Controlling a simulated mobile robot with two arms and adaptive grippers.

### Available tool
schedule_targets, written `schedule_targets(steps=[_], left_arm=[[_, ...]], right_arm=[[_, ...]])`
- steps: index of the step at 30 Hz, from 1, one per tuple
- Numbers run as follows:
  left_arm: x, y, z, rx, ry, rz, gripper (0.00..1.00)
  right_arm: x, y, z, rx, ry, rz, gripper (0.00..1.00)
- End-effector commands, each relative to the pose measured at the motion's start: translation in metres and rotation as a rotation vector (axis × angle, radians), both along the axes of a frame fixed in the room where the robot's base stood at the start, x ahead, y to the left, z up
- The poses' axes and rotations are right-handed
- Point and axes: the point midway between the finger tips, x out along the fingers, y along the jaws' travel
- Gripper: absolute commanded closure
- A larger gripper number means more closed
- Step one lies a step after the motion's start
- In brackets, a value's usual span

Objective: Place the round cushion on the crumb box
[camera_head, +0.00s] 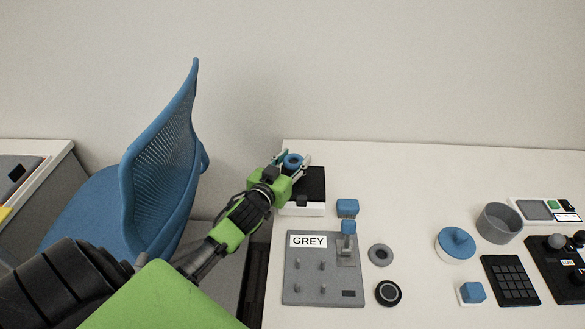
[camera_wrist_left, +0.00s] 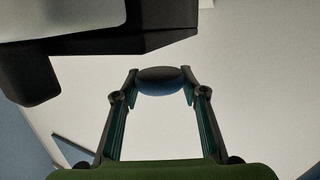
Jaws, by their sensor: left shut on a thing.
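The round cushion (camera_head: 293,160), a small blue round piece with a darker middle, is between the fingertips of my left gripper (camera_head: 291,163). In the left wrist view the cushion (camera_wrist_left: 160,80) shows as a dark blue oval, with the left gripper's fingers (camera_wrist_left: 160,88) shut on both sides of it. A low white box with a black top (camera_head: 313,186), which I take for the crumb box, stands at the table's back left corner. The gripper is over or just behind its left part; contact cannot be told. A dark and white body (camera_wrist_left: 150,42) fills the wrist view's upper left. My right gripper is not in view.
A grey panel marked GREY (camera_head: 300,278) stands in front of the box, with a blue block (camera_head: 347,207) nearby. A blue chair (camera_head: 160,165) stands left of the table.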

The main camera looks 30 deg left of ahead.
Motion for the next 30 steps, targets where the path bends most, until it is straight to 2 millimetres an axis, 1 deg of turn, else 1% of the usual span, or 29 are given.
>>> schedule_targets(steps=[2,4,7,9,16,20,21,22,23,30], left_arm=[[0.001,0.006,-0.008,0.002,0.003,0.002,0.78],[0.001,0.004,-0.02,-0.002,0.004,0.002,0.78],[0.001,0.004,-0.031,-0.001,0.001,0.001,0.78],[0.001,0.004,-0.035,-0.001,0.001,0.001,0.78],[0.001,0.004,-0.035,0.0,0.0,0.0,0.78],[0.001,0.004,-0.039,-0.001,0.0,0.0,0.78],[0.001,0.004,-0.038,0.0,0.0,0.0,0.53],[0.001,0.004,-0.038,0.0,0.0,0.0,0.45],[0.001,0.004,-0.038,0.0,0.0,0.0,0.44],[0.001,0.004,-0.038,0.0,0.001,0.0,0.44]], right_arm=[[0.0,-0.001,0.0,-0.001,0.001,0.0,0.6],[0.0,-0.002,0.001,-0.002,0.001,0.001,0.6],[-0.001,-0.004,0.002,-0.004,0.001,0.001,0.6],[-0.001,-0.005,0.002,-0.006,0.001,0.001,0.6],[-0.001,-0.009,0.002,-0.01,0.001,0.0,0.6],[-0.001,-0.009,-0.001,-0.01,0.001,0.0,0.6],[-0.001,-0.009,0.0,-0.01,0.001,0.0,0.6],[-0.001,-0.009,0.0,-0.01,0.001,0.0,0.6],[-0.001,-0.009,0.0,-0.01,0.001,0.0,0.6],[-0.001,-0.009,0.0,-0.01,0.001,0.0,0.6]])
